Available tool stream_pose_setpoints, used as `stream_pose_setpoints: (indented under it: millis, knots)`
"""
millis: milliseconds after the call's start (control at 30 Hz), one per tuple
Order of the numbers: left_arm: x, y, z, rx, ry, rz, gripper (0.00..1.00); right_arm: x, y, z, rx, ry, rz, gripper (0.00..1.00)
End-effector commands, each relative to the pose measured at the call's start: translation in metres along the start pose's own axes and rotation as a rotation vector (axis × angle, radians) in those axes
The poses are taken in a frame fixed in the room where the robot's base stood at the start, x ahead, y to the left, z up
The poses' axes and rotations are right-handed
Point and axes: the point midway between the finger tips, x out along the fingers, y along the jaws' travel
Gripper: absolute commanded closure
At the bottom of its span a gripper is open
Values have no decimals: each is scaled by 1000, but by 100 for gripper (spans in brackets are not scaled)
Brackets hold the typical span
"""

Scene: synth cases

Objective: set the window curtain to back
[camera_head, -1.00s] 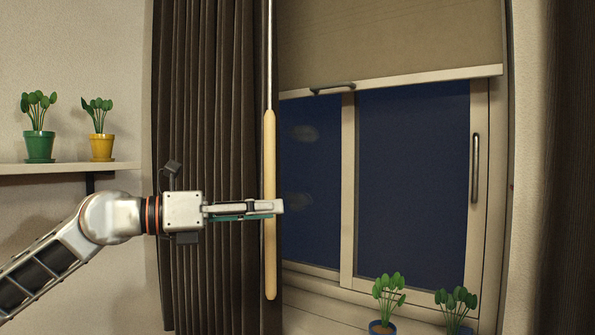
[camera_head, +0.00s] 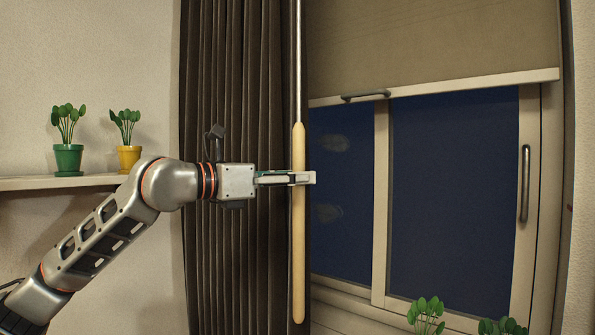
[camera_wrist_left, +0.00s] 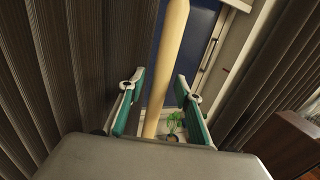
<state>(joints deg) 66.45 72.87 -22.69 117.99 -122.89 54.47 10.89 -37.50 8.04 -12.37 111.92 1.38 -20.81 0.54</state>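The dark brown pleated curtain (camera_head: 235,90) hangs left of the window in the head view; it also shows in the left wrist view (camera_wrist_left: 55,90). A pale wooden wand (camera_head: 299,260) hangs on a thin rod along its right edge. My left gripper (camera_head: 303,178) is at the upper part of the wand. In the left wrist view the wand (camera_wrist_left: 168,55) passes between the fingers of my left gripper (camera_wrist_left: 160,105), which are apart with a gap to the wand. My right gripper is not in view.
A window (camera_head: 455,200) with a partly lowered tan blind (camera_head: 430,45) is right of the curtain. Potted plants (camera_head: 426,315) stand at the sill below. A wall shelf (camera_head: 60,183) with a green pot (camera_head: 68,160) and a yellow pot (camera_head: 129,158) is at the left.

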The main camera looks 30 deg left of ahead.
Motion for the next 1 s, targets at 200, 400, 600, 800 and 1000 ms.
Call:
stream_pose_setpoints:
  millis: [200,400,600,800,1000]
  knots:
    - [10,0,0,1,0,-1,66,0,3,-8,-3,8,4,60]
    - [11,0,-1,1,1,0,66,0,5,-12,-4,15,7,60]
    - [10,0,-1,1,1,0,100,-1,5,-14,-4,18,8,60]
    - [10,1,-1,1,0,1,100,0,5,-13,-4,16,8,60]
    - [6,17,-2,-1,1,4,100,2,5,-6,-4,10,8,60]
